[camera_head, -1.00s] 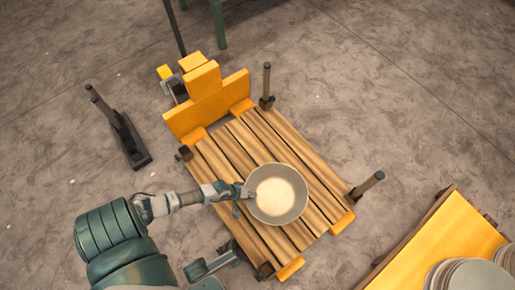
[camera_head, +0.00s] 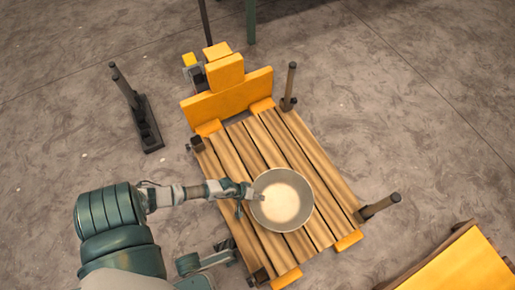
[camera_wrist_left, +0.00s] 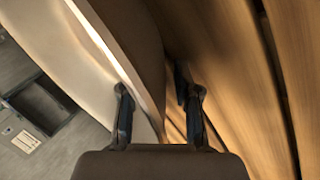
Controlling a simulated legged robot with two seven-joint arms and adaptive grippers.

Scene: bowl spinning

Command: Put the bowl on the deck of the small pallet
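A pale round bowl (camera_head: 282,212) is over the slatted wooden deck of the small pallet (camera_head: 236,150), right of its middle and toward the near end. It looks upright, and I see no gap between it and the deck. My left gripper (camera_head: 250,194) is at the bowl's left rim. In the left wrist view, its fingers (camera_wrist_left: 155,100) stand apart, with the bowl's wall (camera_wrist_left: 147,70) between them: one finger on the inner side, the other on the outer side above the planks. The outer finger looks slightly clear of the wall. My right gripper is not in view.
A yellow board with blocks (camera_head: 228,93) stands at the pallet's far end. Dark posts (camera_head: 290,82) rise at its right side. A black stand (camera_head: 140,115) is on the floor at left. A yellow-topped platform (camera_head: 465,265) is at lower right.

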